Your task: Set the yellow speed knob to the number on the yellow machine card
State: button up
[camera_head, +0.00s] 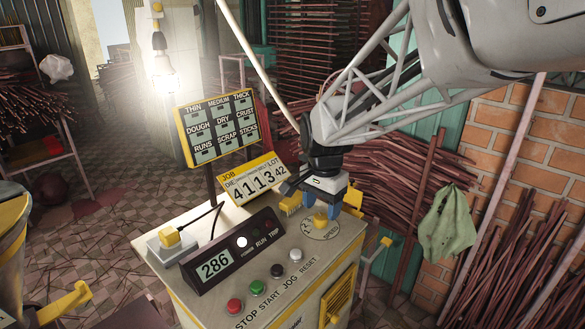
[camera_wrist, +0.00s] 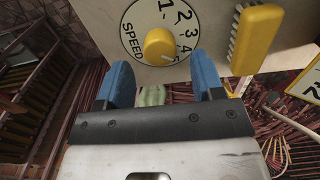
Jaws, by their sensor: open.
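The yellow speed knob (camera_wrist: 159,44) sits on a white round dial (camera_wrist: 140,22) marked SPEED with the numbers 1 to 5. Its pointer direction is not clear. My gripper (camera_wrist: 161,63) is open and empty, its blue fingers apart on either side of the knob's near edge; I cannot tell if they touch it. In the head view my gripper (camera_head: 328,208) is above the SPEED dial (camera_head: 321,230) and hides the knob. A yellow-edged JOB card (camera_head: 254,178) stands behind the panel, showing 4 1 1 3 and a smaller 42; its small headings are hard to read.
The console top holds a display reading 286 (camera_head: 215,265), a red button (camera_head: 234,306), other buttons and a yellow plug (camera_head: 169,237). A yellow brush (camera_wrist: 257,38) lies close to the dial. A label board (camera_head: 217,127) stands behind.

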aim_at(321, 216)
jog(key=shift+f, duration=1.6)
jog(key=c, duration=0.9)
